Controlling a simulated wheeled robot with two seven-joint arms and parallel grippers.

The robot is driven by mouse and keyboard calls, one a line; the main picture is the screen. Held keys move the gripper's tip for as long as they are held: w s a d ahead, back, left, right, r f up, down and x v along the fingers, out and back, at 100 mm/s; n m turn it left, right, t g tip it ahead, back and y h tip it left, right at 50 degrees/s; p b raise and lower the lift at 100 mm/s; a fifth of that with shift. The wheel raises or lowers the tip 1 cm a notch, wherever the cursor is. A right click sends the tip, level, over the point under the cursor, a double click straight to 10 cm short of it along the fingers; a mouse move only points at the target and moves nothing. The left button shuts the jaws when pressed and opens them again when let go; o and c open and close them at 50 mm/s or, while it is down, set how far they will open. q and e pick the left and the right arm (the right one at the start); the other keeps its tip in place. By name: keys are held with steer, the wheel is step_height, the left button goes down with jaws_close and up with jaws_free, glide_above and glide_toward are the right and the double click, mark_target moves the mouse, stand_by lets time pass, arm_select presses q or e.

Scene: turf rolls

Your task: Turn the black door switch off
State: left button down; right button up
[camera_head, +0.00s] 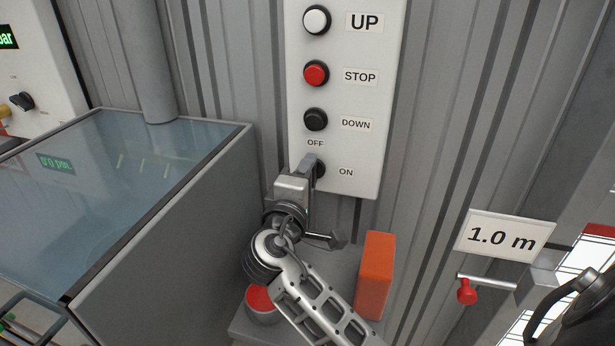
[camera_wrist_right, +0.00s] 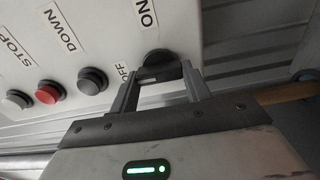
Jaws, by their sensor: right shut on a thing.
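The black door switch (camera_wrist_right: 158,66) is a round knob on the white control panel (camera_head: 376,160), beside the OFF and ON labels. In the head view my right gripper (camera_head: 312,168) reaches up to it and covers most of it; a dark part of the knob (camera_head: 321,171) shows at the right of the fingers. In the right wrist view the two fingers of my right gripper (camera_wrist_right: 160,92) stand on either side of the knob's grip and are shut on it. Which label the knob points to is hard to tell. My left gripper is not in view.
Above the switch are a black DOWN button (camera_head: 316,120), a red STOP button (camera_head: 316,73) and a white UP button (camera_head: 316,19). An orange block (camera_head: 376,275) and a red-topped round thing (camera_head: 260,301) are below. A glass-topped cabinet (camera_head: 120,175) stands left.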

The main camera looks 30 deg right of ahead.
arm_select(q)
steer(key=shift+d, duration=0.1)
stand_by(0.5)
arm_select(e)
steer(key=o, duration=1)
steer(key=shift+a, duration=0.1)
